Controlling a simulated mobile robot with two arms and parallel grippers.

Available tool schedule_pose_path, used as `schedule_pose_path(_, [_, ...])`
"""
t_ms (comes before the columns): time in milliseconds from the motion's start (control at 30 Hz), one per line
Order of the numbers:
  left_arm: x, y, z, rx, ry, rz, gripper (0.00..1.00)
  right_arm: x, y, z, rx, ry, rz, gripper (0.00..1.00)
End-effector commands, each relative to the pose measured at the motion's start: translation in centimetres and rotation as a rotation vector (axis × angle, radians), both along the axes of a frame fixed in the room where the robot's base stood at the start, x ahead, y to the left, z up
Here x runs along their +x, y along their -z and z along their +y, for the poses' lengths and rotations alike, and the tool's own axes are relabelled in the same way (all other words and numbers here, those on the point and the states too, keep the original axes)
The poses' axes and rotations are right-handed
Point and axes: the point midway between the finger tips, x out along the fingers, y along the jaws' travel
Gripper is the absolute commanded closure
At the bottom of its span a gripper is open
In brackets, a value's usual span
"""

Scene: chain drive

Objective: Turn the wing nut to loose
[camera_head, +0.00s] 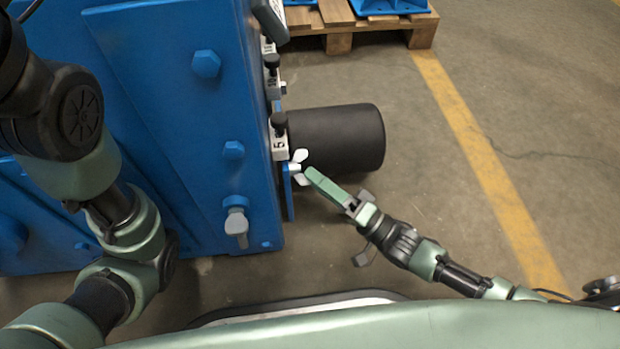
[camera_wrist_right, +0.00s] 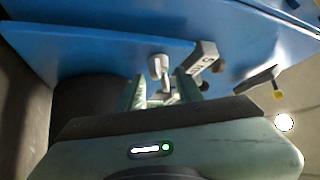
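The white wing nut (camera_head: 299,156) sits at the right edge of the blue machine housing (camera_head: 165,120), beside a black cylinder. In the right wrist view the pale wing nut (camera_wrist_right: 158,66) lies between and just ahead of the fingertips. My right gripper (camera_head: 310,174) points at the nut from the lower right, its tips very close to it. In the right wrist view my right gripper (camera_wrist_right: 163,88) shows its two green fingers apart, with a gap between them. I cannot tell whether either finger touches the nut. My left arm crosses the left side of the head view, but its gripper is not visible.
The black cylinder (camera_head: 345,138) sticks out right of the housing, just above my right gripper. White number blocks with black knobs (camera_head: 279,122) line the housing's edge. A grey handle (camera_head: 236,226) hangs on its face. A wooden pallet (camera_head: 340,28) stands behind; the floor at right is clear.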

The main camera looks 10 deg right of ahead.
Motion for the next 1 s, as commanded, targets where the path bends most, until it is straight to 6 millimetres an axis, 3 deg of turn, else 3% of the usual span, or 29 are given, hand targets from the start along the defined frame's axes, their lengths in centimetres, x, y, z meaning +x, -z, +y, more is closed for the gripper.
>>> schedule_pose_path(100, [0.0,0.9,0.0,0.000,0.000,0.000,0.64,0.8,-0.2,0.9,0.001,0.001,-0.002,0.64])
schedule_pose_path(467, [0.0,0.9,0.0,0.001,0.000,-0.001,0.64,1.2,-0.6,1.3,-0.001,0.000,-0.001,0.64])
schedule_pose_path(600, [0.0,1.0,0.0,0.001,0.000,-0.001,0.64,1.2,-0.6,1.3,-0.001,0.001,0.000,1.00])
schedule_pose_path(1000, [0.0,1.9,0.0,0.001,0.000,-0.001,0.64,1.3,-0.1,1.3,-0.002,0.000,-0.064,1.00])
